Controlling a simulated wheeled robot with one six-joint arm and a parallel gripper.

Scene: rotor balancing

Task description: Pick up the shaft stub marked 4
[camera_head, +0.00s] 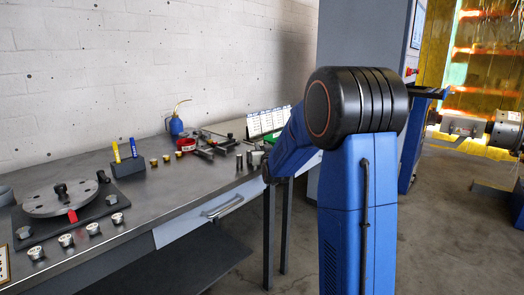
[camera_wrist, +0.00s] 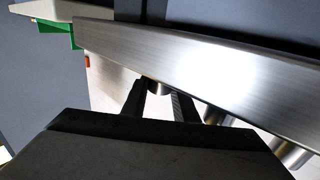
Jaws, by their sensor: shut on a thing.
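My gripper (camera_wrist: 160,103) is at the lower middle of the wrist view, with its two dark fingers shut on a metal shaft stub (camera_wrist: 157,88). Only a small part of this stub shows between the fingers, and no number on it can be read. Two more metal cylinders, which look like stubs, stand to its right: one close by (camera_wrist: 214,117) and one nearer the corner (camera_wrist: 290,152). In the head view, upright metal stubs (camera_head: 239,161) stand near the bench's right end. My blue arm hides the gripper's fingers there.
The bench (camera_head: 180,200) holds a round plate (camera_head: 60,198), several small round pieces along its front, a pen block (camera_head: 128,166), a blue oil can (camera_head: 176,126), a red ring (camera_head: 186,144) and a flip chart (camera_head: 267,121). A brushed metal band (camera_wrist: 200,62) crosses the wrist view close beyond the fingers.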

